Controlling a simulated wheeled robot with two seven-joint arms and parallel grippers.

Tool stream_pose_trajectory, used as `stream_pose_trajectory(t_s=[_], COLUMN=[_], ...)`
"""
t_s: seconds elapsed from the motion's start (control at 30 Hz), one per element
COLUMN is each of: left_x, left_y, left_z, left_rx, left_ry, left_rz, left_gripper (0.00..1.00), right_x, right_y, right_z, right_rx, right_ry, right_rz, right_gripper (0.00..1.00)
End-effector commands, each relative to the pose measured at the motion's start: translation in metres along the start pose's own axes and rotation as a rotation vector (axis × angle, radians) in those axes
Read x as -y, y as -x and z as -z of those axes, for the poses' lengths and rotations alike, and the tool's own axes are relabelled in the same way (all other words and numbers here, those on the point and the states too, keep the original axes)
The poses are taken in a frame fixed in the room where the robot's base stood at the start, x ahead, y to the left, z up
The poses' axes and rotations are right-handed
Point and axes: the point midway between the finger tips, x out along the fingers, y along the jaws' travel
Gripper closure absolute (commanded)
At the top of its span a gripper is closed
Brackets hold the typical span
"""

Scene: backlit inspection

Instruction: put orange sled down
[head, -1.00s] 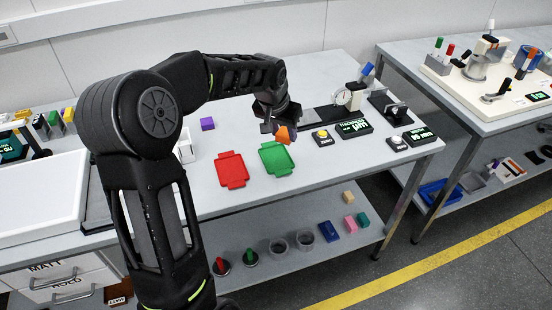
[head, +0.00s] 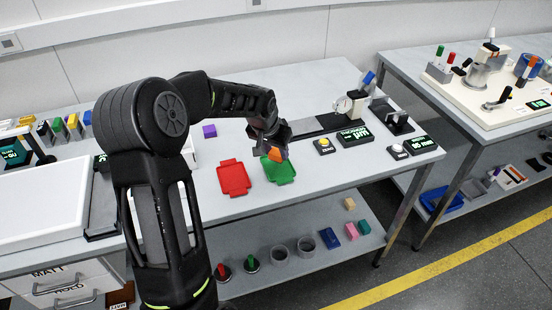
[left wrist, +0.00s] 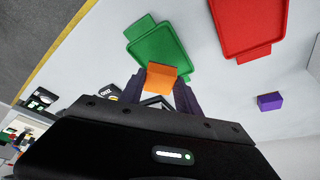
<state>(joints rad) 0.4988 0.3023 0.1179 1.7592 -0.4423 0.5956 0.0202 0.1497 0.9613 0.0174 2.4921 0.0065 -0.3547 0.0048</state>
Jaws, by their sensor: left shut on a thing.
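The orange sled (head: 277,155) is a small orange block held between the fingers of my left gripper (head: 270,148). In the head view it shows in front of the green tray (head: 281,172). In the left wrist view the orange sled (left wrist: 161,77) sits between the two dark fingers, with the green tray (left wrist: 160,48) beyond it. I cannot tell whether the sled touches the tray. The red tray (head: 234,178) lies to the left of the green one. My right gripper is not in view.
A purple block (head: 209,131) lies behind the red tray. Bare tabletop lies in front of the trays.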

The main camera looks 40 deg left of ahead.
Motion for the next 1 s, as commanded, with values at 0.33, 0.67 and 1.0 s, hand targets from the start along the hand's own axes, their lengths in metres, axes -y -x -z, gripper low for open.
stream_pose_trajectory(t_s=[0.33, 0.67, 1.0], left_x=[0.0, 0.0, 0.0], left_y=[-0.008, -0.035, -0.037], left_z=[-0.004, -0.015, -0.016], left_rx=[0.004, 0.0, 0.0], left_ry=[0.001, 0.0, 0.0], left_rz=[-0.001, 0.0, 0.0], left_gripper=[1.0, 1.0, 0.57], right_x=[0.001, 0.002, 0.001], right_y=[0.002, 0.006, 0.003], right_z=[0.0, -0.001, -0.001], right_rx=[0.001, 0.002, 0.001], right_ry=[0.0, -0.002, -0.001], right_rz=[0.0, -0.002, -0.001], right_gripper=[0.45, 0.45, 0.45])
